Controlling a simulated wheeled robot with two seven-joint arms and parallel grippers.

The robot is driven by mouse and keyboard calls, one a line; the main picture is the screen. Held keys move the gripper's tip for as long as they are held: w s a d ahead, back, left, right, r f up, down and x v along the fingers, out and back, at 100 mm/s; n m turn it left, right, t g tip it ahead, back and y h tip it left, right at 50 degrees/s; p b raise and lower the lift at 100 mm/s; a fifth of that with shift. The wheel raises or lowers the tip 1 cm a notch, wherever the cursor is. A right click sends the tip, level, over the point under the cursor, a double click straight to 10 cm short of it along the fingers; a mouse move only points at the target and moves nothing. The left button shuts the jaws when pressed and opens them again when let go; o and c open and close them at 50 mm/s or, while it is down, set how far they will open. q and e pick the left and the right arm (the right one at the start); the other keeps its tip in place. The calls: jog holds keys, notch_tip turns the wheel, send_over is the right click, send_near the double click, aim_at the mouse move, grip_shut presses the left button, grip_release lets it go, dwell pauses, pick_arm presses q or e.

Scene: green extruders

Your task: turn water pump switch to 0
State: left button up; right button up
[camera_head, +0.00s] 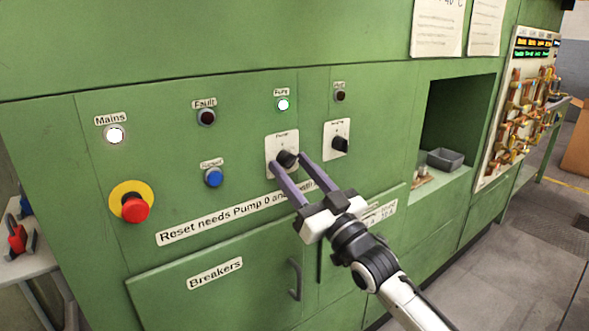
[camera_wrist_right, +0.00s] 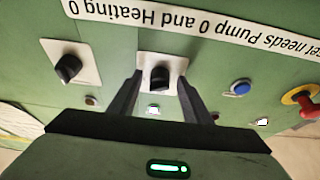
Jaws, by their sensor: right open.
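The pump switch is a black rotary knob (camera_head: 286,159) on a white plate on the green panel, below a lit green-white lamp (camera_head: 283,104) labelled like "Pump". My right gripper (camera_head: 289,162) is open, with its two purple-grey fingers on either side of the knob. In the right wrist view the knob (camera_wrist_right: 160,78) sits between the dark open fingers, and that picture is upside down. I cannot tell whether the fingers touch the knob. Its position marks are too small to read. My left gripper is not in view.
A second black knob (camera_head: 340,143) on a white plate is close to the right. A blue button (camera_head: 213,177) and a red emergency stop (camera_head: 134,208) are to the left. The Mains lamp (camera_head: 115,135) is lit. A breaker door handle (camera_head: 295,279) protrudes below. An open recess holds a grey tray (camera_head: 445,159).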

jog(key=c, duration=1)
jog(key=shift+c, duration=0.2)
